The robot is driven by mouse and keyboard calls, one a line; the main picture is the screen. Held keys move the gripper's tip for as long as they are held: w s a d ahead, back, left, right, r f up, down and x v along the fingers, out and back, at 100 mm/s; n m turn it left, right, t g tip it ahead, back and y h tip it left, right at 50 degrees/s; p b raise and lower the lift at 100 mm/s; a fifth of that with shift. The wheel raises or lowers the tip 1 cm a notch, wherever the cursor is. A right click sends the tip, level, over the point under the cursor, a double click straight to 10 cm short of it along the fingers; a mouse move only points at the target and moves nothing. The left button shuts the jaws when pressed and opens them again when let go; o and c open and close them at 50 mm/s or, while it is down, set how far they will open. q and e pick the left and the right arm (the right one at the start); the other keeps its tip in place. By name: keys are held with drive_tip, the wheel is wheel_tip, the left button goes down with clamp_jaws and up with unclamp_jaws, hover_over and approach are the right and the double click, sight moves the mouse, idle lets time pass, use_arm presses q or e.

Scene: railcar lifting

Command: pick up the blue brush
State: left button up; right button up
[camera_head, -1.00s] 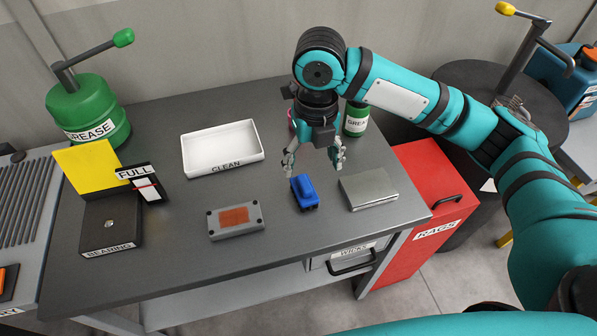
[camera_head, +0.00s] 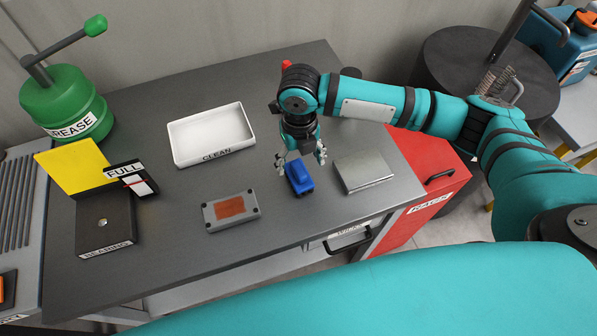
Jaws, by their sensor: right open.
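The blue brush (camera_head: 299,178) lies on the dark grey table, right of the middle, between a grey block with an orange-brown patch and a flat metal plate. My right gripper (camera_head: 301,164) is open and points down at the brush. Its fingers are at the brush's far end, one on each side. I cannot tell whether they touch it. My left gripper is not in view.
The grey block (camera_head: 231,210) is left of the brush and the metal plate (camera_head: 364,173) is right of it. A white CLEAN tray (camera_head: 212,152) stands behind. A black box with yellow lid (camera_head: 104,222) and a green grease can (camera_head: 68,108) are at the left.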

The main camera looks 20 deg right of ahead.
sight(299, 168)
drive_tip(key=shift+f+p, duration=0.3)
drive_tip(key=shift+f, duration=0.2)
wheel_tip(299, 168, down, 4)
drive_tip(key=shift+r+p, duration=0.15)
drive_tip(key=shift+p, duration=0.6)
drive_tip(key=shift+f, duration=0.4)
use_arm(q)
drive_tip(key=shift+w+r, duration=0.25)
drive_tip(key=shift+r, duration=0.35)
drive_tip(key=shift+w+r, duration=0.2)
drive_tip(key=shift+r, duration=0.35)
use_arm(e)
drive_tip(key=shift+w, duration=0.1)
drive_tip(key=c, duration=1.3)
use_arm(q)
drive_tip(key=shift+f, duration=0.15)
use_arm(e)
drive_tip(key=shift+r, duration=0.15)
drive_tip(key=shift+c, duration=0.2)
